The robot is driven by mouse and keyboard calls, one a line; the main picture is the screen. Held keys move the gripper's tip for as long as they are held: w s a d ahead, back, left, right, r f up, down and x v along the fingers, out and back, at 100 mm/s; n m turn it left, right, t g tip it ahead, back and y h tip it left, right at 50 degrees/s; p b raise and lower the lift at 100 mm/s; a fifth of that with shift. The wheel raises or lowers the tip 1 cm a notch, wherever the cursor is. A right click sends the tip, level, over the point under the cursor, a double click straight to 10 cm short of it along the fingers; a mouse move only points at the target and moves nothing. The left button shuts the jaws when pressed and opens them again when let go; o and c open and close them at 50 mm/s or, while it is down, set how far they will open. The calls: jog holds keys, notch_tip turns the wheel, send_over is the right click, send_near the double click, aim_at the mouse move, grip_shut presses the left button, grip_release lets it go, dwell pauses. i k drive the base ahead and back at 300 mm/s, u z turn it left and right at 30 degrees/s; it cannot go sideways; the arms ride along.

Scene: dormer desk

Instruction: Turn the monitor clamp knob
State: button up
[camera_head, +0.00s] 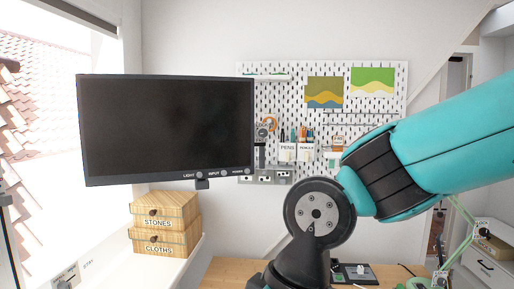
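The black monitor (165,128) hangs at the left, with a dark screen and small round controls along its lower right bezel. Labels there read LIGHT and INPUT; a third is too small to read. A small dark part (202,184) shows just under the bezel. I cannot tell whether it belongs to the clamp. No clamp knob can be made out; it may be hidden behind the monitor or my arm. My teal and black arm fills the right and lower middle. My gripper is not in view.
Wooden boxes labelled STONES (163,208) and CLOTHS (160,243) are stacked on a white ledge below the monitor. A white pegboard (380,108) with pen holders is on the back wall. The wooden desk (232,272) is partly hidden by my arm. A green lamp (440,272) stands right.

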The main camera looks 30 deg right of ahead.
aim_at(262, 133)
jog(key=u, duration=0.1)
jog(key=k, duration=0.35)
jog(key=z, duration=0.75)
jog(key=i, duration=1.2)
jog(key=u, duration=0.6)
